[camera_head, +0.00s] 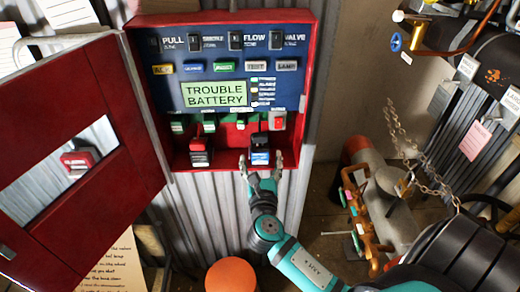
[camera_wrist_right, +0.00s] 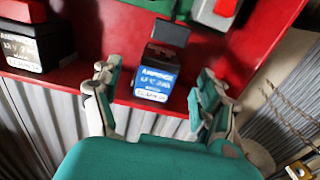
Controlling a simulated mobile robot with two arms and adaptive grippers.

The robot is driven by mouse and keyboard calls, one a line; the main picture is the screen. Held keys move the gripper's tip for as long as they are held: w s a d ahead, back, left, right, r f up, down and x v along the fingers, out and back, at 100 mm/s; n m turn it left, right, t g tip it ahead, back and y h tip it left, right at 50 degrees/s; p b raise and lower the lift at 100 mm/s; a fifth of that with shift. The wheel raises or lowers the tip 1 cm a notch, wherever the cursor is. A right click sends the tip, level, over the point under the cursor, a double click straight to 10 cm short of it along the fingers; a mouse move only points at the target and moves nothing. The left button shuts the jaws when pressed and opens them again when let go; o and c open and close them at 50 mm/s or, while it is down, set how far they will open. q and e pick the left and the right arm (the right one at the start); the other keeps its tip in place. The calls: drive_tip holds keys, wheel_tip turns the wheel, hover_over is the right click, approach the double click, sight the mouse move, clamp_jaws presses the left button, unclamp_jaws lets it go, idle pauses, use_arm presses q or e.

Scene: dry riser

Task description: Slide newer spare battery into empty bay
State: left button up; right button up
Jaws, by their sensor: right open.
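A battery with a blue label (camera_head: 259,157) stands in the bottom right of the open red panel box (camera_head: 312,60). It also shows in the right wrist view (camera_wrist_right: 153,84), with a dark block close above it. My right gripper (camera_head: 261,165) is open just in front of this battery, one finger to each side with gaps, in the right wrist view too (camera_wrist_right: 157,88). A second battery (camera_head: 199,157), dark with a red top and a pale label, stands to the left; it shows in the right wrist view (camera_wrist_right: 22,45). I cannot tell which bay is empty. My left gripper is out of view.
The red door (camera_head: 70,160) hangs open on the left. The display (camera_head: 214,94) reads "TROUBLE BATTERY". An orange round top (camera_head: 232,275) is below the box. Pipes, valves and a chain (camera_head: 410,150) are on the right.

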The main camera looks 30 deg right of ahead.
drive_tip(key=v, duration=0.5)
idle(0.4)
drive_tip(key=s+a+f+m+g+y, duration=0.1)
drive_tip(key=s+f+m+g+y, duration=0.15)
drive_tip(key=f, duration=0.95)
drive_tip(key=s+a+f+m+g+y, duration=0.2)
drive_tip(key=s+f+m, duration=0.2)
drive_tip(key=f, duration=0.9)
drive_tip(key=s+a+f+m+g+y, duration=0.1)
drive_tip(key=s+f+m+g+y, duration=0.15)
drive_tip(key=f, duration=0.95)
drive_tip(key=s+f+m+g+y, duration=0.1)
drive_tip(key=s+f+m+g, duration=0.1)
drive_tip(key=s+f+m, duration=0.4)
drive_tip(key=s+a+f+m+g+b, duration=0.1)
drive_tip(key=s+f+m, duration=0.5)
drive_tip(key=s, duration=0.8)
drive_tip(key=s+f+m+g+y, duration=0.1)
drive_tip(key=s+f+m+g, duration=0.3)
drive_tip(key=s, duration=0.6)
wheel_tip(320, 180, down, 4)
drive_tip(key=shift+a+r+m+y, duration=0.2)
drive_tip(key=shift+a+m+y, duration=0.1)
drive_tip(key=shift+m, duration=0.8)
